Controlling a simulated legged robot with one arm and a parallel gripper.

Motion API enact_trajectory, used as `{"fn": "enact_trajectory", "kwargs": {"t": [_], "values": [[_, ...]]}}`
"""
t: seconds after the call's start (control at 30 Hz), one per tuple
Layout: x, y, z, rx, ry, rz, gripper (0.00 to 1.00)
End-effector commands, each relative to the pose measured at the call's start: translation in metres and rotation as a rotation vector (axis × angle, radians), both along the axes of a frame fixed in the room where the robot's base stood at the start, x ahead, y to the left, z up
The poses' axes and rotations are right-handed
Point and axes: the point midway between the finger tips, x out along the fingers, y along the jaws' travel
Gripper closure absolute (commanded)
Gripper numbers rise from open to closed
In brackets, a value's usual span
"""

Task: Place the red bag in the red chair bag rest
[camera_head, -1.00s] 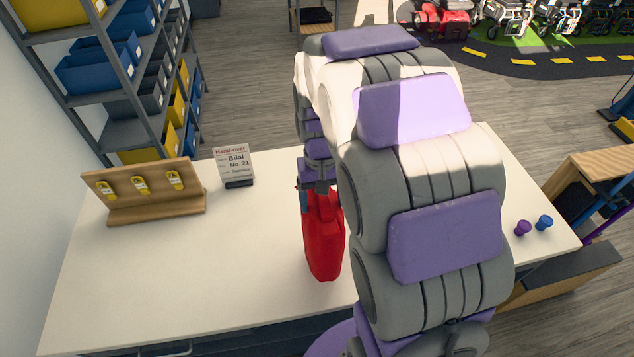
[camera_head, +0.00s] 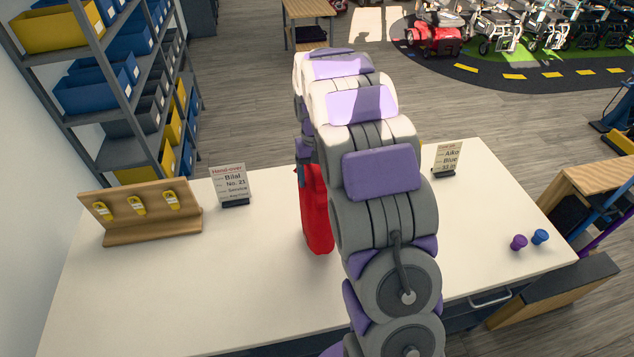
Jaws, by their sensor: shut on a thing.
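The red bag (camera_head: 317,215) hangs upright from my gripper (camera_head: 303,165), over the white table (camera_head: 200,300). My arm covers the bag's right side and most of the gripper. The gripper is shut on the bag's top. I cannot tell whether the bag's bottom touches the table. A red mobility scooter or chair (camera_head: 434,38) stands far off at the top right, on the dark lane by the green floor. Its bag rest cannot be made out at this distance.
Shelves with bins (camera_head: 95,90) stand left. Grey floor (camera_head: 240,70) beyond the table is largely clear.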

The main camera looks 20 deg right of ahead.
Motion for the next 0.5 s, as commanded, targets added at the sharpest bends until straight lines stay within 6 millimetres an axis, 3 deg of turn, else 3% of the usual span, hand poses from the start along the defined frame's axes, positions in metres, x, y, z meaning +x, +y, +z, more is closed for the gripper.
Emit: {"fn": "enact_trajectory", "kwargs": {"t": [0.3, 0.5], "values": [[0.000, 0.000, -0.032, 0.000, 0.003, 0.000, 0.89], [0.000, 0.000, -0.034, -0.001, 0.000, 0.001, 0.89]]}}
